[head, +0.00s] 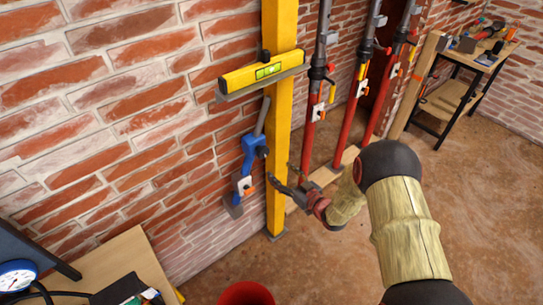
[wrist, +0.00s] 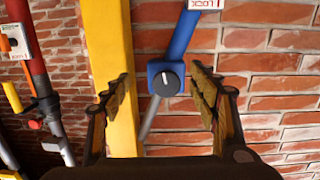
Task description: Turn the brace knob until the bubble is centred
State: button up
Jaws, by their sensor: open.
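A yellow spirit level (head: 262,72) sits on a grey ledge across the upper part of a yellow post (head: 279,125). Its green vial faces me, but the bubble's position is too small to tell. A blue brace (head: 249,155) with grey rod ends leans beside the post. Its dark round knob (wrist: 168,83), with a white pointer mark, shows in the wrist view on a blue block. My gripper (head: 281,176) is in front of the post near the brace. In the wrist view its open fingers (wrist: 160,78) stand either side of the knob, with gaps and no visible contact.
Red and grey props (head: 322,80) stand right of the post along the brick wall. A workbench (head: 478,60) with tools is at the back right. A wooden table (head: 125,265) with a gauge is front left, and a red bucket (head: 246,293) stands on the floor.

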aim_at(265, 154)
jog(key=shift+t+y, duration=0.5)
jog(key=shift+y, duration=0.1)
jog(key=w+a+r, duration=0.1)
jog(key=w, duration=0.1)
jog(key=w+a+r+b, duration=0.1)
jog(key=w+a, duration=0.1)
jog(key=w+a+r+b, duration=0.1)
jog(key=w+a, duration=0.1)
jog(key=shift+a, duration=0.1)
jog(key=c, duration=1.2)
jog(key=shift+o, duration=0.2)
